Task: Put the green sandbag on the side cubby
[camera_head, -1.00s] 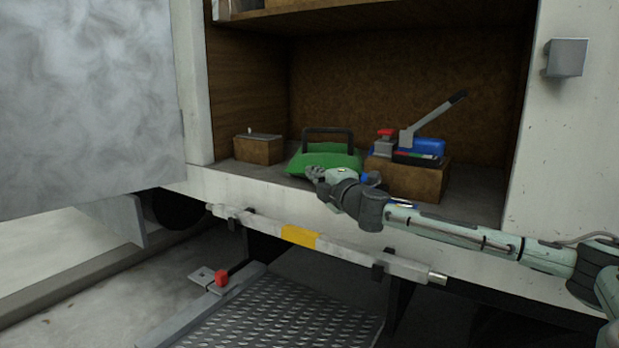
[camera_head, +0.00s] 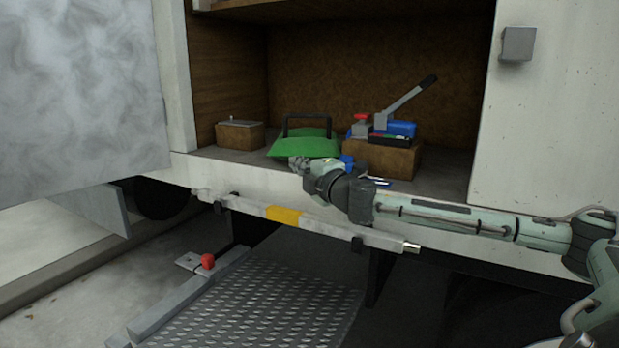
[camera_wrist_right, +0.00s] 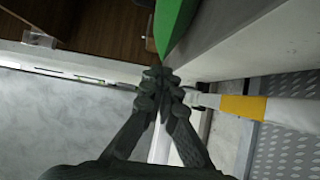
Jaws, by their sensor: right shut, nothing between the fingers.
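The green sandbag (camera_head: 304,145) with a dark handle (camera_head: 306,122) sits upright on the floor of the side cubby (camera_head: 232,159), near its front edge. My right gripper (camera_head: 298,163) is at the cubby's front edge, just in front of the sandbag. In the right wrist view the gripper (camera_wrist_right: 160,80) has its fingers together with nothing between them, and a part of the green sandbag (camera_wrist_right: 172,25) shows just beyond the fingertips. I cannot tell whether they touch. My left gripper is not in view.
A brown box (camera_head: 240,136) stands left of the sandbag. Another brown box (camera_head: 384,158) on the right carries a blue item and a grey lever tool (camera_head: 400,105). A metal bar with a yellow band (camera_head: 283,214) and a tread-plate step (camera_head: 265,300) lie below. An open door panel (camera_head: 80,90) stands at left.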

